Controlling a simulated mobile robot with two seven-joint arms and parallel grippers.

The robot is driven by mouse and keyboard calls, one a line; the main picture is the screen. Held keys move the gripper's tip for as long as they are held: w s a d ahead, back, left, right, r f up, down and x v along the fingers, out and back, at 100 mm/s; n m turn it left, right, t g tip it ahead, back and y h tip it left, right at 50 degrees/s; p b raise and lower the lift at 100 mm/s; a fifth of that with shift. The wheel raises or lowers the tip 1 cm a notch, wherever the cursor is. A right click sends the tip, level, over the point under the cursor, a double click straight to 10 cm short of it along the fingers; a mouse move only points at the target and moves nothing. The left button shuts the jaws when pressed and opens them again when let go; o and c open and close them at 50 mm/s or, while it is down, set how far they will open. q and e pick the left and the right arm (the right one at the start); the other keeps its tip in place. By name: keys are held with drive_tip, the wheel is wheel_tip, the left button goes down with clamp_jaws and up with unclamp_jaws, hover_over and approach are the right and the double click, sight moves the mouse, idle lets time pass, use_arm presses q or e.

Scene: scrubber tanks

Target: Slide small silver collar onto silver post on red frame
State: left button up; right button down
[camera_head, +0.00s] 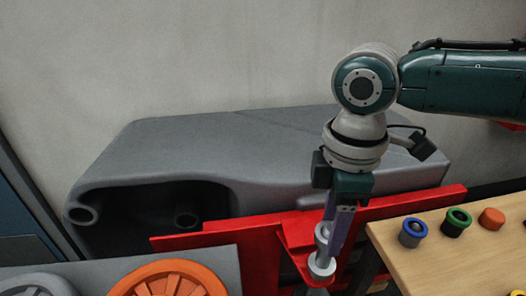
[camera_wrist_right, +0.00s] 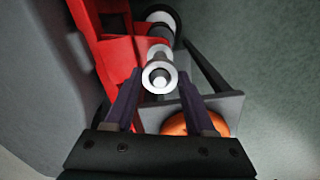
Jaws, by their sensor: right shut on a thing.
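My right gripper (camera_head: 326,256) points down over the red frame (camera_head: 293,235), its purple fingers closed on the small silver collar (camera_head: 321,269). In the right wrist view the collar (camera_wrist_right: 147,76) shows as a pale ring between the fingertips (camera_wrist_right: 158,78). A bright round end, which looks like the silver post (camera_wrist_right: 160,83), shows inside the ring. I cannot tell whether the collar is around the post or only in line with it. Another silver ring-shaped part (camera_head: 322,231) is behind it at the frame. My left gripper is not in view.
A large grey tank (camera_head: 270,150) lies behind the frame. A wooden table (camera_head: 425,255) at right holds coloured round parts, including a blue-ringed one (camera_head: 413,231). An orange wheel (camera_head: 165,282) lies on a grey panel (camera_head: 100,273) at front left.

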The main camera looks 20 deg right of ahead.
drive_tip(key=shift+c, duration=1.9)
unclamp_jaws()
drive_tip(key=shift+o, duration=1.1)
drive_tip(key=shift+r, duration=0.15)
drive_tip(key=shift+r+p, duration=0.6)
drive_tip(key=shift+p, duration=0.4)
drive_tip(key=shift+r+p, duration=0.8)
drive_tip(key=shift+p, duration=0.25)
drive_tip(key=shift+r, duration=0.1)
